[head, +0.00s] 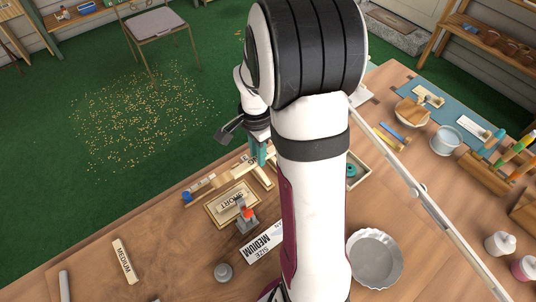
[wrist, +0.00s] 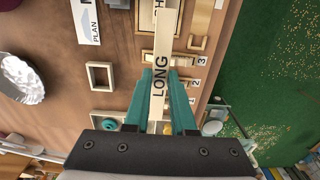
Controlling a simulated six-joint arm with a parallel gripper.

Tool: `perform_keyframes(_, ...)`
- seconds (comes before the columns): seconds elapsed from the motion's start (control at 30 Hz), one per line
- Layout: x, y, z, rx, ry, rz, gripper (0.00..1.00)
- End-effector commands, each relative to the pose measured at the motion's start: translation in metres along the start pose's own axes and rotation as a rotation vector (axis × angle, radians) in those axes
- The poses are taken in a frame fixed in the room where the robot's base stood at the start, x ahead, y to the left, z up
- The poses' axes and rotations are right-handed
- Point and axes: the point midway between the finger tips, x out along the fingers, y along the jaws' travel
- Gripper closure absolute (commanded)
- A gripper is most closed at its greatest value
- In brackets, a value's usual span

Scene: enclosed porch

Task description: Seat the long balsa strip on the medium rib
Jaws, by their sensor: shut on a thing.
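My gripper (wrist: 160,98) has teal fingers shut on the long balsa strip (wrist: 175,72), a pale flat piece marked LONG. In the wrist view the strip runs from between the fingers toward the top of the picture. In the head view my gripper (head: 262,152) is low over wooden parts near the table's far-left edge, partly hidden by my arm. Numbered wooden pieces (wrist: 197,75) lie beside the strip in the wrist view. I cannot tell which is the medium rib, or whether the strip touches it.
A piece marked SHORT (head: 232,199) lies on a wooden frame. A strip marked MEDIUM (head: 124,262) lies at left. A plan card reading MEDIUM (head: 262,243), a grey clamp-like tool with a red part (head: 246,217) and a fluted metal dish (head: 375,259) are nearby. The front-left table is mostly clear.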

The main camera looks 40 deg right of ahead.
Motion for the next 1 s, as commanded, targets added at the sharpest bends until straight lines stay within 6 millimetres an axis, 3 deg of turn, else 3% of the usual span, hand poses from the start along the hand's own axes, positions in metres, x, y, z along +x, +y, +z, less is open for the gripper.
perform_keyframes(0.3,0.018,-0.038,-0.062,0.001,-0.001,0.001,1.00)
perform_keyframes(0.37,0.019,-0.041,-0.068,-0.001,0.000,0.000,1.00)
perform_keyframes(0.67,0.021,-0.042,-0.070,-0.002,0.000,0.000,1.00)
perform_keyframes(1.0,0.056,-0.041,-0.069,-0.002,-0.001,0.002,1.00)
